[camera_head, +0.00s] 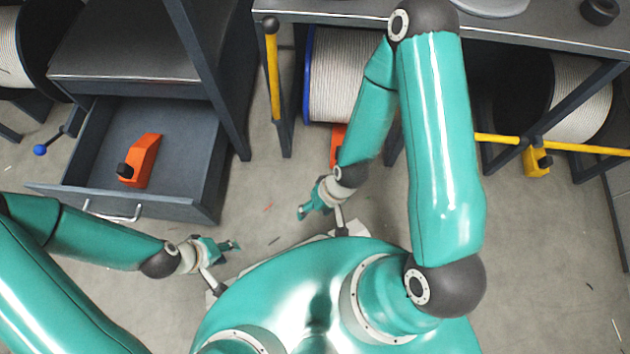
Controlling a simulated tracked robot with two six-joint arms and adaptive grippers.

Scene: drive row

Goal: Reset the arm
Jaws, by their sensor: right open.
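My left arm comes in from the left edge, and its teal gripper (234,246) is small beside my body, over the floor below the drawer. I cannot tell whether its fingers are apart. My right arm is raised, with its elbow at the bench edge and its forearm sloping down and left. My right gripper (302,212) is open and looks empty, right of the drawer and above the floor. Part of the scene behind my right arm is hidden.
A grey drawer (190,195) stands open with an orange object (143,160) inside. A grey bench (335,12) crosses the back, with cable reels (335,75) below. A yellow post (273,75) and yellow bar (590,150) stand near. Floor at right is mostly clear.

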